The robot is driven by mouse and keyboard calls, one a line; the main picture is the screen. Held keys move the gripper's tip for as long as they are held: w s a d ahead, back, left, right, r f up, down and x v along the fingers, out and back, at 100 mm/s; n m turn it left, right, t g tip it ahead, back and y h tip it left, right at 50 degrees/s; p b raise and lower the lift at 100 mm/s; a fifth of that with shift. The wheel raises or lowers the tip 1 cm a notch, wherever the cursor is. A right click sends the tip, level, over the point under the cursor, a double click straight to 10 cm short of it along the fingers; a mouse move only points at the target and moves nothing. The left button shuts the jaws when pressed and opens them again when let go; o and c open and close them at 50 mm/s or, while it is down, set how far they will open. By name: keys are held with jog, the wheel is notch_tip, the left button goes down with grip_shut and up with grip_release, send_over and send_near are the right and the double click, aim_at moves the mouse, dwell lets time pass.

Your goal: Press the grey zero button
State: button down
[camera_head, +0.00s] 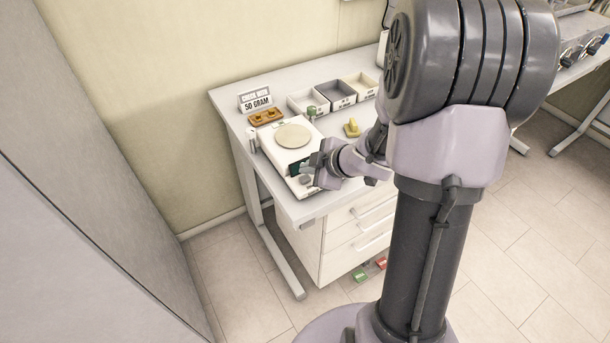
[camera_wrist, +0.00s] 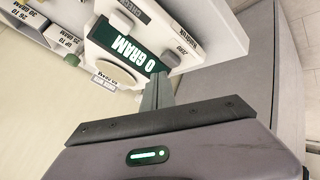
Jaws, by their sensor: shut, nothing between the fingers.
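The white scale (camera_head: 272,143) with its round pale plate (camera_head: 293,135) stands near the left end of the table. In the wrist view the scale's green display (camera_wrist: 128,48) reads "0 GRAM". In the head view my gripper (camera_head: 317,162) hangs over the scale's front and partly hides the display and buttons. I cannot tell any contact.
A "50 GRAM" sign (camera_head: 256,101) and a brown block (camera_head: 266,117) stand behind the scale. A green-topped piece (camera_head: 311,111), a yellow piece (camera_head: 352,128) and open bins (camera_head: 335,95) are to its right. Drawers (camera_head: 350,235) lie below the table.

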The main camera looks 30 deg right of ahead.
aim_at(308, 179)
notch_tip(308, 179, up, 5)
jog(key=p, duration=0.5)
jog(key=shift+r, duration=0.1)
dwell(0.6)
